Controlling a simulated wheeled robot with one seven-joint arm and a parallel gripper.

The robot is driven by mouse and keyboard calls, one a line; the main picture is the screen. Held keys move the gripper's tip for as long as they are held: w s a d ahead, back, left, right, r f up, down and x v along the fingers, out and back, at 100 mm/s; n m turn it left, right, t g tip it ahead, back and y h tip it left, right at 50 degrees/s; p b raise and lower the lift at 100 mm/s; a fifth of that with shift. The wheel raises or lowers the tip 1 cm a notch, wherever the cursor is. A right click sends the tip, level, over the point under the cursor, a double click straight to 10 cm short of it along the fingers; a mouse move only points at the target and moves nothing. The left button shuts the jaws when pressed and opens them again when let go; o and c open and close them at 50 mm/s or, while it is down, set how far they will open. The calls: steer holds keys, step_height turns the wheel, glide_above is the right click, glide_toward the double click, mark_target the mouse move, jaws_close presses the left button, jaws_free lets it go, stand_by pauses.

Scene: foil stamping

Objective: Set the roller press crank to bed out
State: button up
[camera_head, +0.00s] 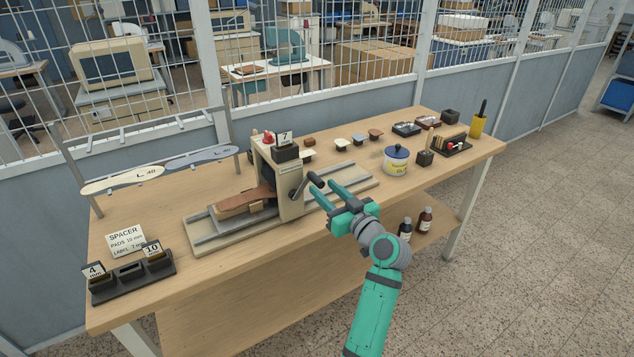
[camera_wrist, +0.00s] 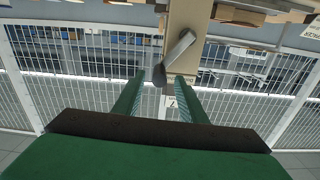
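The beige roller press (camera_head: 289,180) stands mid-table, with its long low bed (camera_head: 207,238) running through it from left to right. A brown piece (camera_head: 240,203) lies on the bed, left of the press frame. The crank (camera_head: 317,181) is on the press's right face; its grey arm (camera_wrist: 180,47) and dark knob (camera_wrist: 159,74) show in the wrist view. My green gripper (camera_head: 322,186) is open at the crank. In the wrist view, the knob appears between the fingertips (camera_wrist: 161,76), with gaps on both sides; contact is not visible.
Several stamps (camera_head: 341,144) and a white tub with a blue lid (camera_head: 396,159) stand right of the press. A spacer rack (camera_head: 132,277) and sign (camera_head: 125,239) are at the front left. The front right tabletop is mostly clear.

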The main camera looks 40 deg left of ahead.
mark_target(321, 186)
steer(key=x, duration=0.4)
steer(key=shift+w+a, duration=0.25)
steer(key=shift+w, duration=0.1)
steer(key=shift+s+a, duration=0.1)
steer(key=shift+a, duration=0.2)
jaws_close()
